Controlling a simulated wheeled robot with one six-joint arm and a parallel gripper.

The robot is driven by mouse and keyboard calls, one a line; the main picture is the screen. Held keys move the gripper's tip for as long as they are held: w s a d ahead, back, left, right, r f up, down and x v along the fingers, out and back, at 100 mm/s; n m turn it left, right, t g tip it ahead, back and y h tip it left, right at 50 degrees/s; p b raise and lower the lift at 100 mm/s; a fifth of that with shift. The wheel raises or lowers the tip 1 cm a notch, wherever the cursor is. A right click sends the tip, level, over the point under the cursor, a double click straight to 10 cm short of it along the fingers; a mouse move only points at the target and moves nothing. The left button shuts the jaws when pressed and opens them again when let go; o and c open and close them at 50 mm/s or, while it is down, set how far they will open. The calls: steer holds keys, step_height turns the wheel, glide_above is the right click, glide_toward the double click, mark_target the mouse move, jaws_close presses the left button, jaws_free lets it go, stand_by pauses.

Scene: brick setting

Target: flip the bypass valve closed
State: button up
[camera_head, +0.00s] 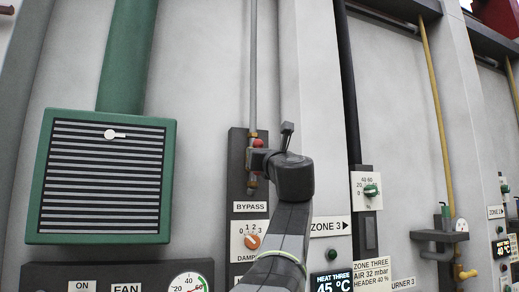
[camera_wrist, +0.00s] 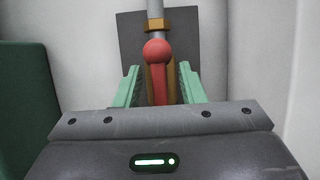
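The bypass valve sits on a dark backplate (camera_head: 237,170) above the BYPASS label (camera_head: 250,207). Its red lever (camera_wrist: 159,75) has a round knob and shows in the wrist view, in front of a brass body (camera_wrist: 157,25) on a grey pipe. In the head view only a little red (camera_head: 258,143) shows, with my arm covering much of the valve. My gripper (camera_wrist: 160,88) is at the valve, its two green fingers apart on either side of the lever. Gaps show between each finger and the lever. The lever's lower end is hidden behind my gripper's body.
A green louvred panel (camera_head: 60,225) stands to the left, with a green duct (camera_head: 127,55) above it. An orange damper knob (camera_head: 252,241) is below the valve. A ZONE 3 sign (camera_head: 328,227) and a temperature display (camera_head: 333,283) are at lower right.

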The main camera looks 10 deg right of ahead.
steer(key=shift+w+r, duration=0.1)
jaws_close()
steer(key=shift+m+p, duration=0.3)
steer(key=shift+m, duration=0.1)
steer(key=shift+w+d+f+m+g+h+p, duration=0.15)
steer(key=shift+m+g+h+p, duration=0.9)
steer(key=shift+m, duration=2.55)
steer(key=shift+s+d+f+m+g+h+p, duration=0.1)
steer(key=shift+f+m+g+h+p, duration=0.2)
steer(key=shift+m+h, duration=2.3)
steer(key=shift+w+d+f+m+g+h+p, duration=0.15)
steer(key=shift+m+g+h+p, duration=0.45)
steer(key=shift+m, duration=4)
steer(key=shift+s+g+y, duration=0.1)
steer(key=shift+g+y, duration=0.15)
steer(key=shift+g, duration=0.1)
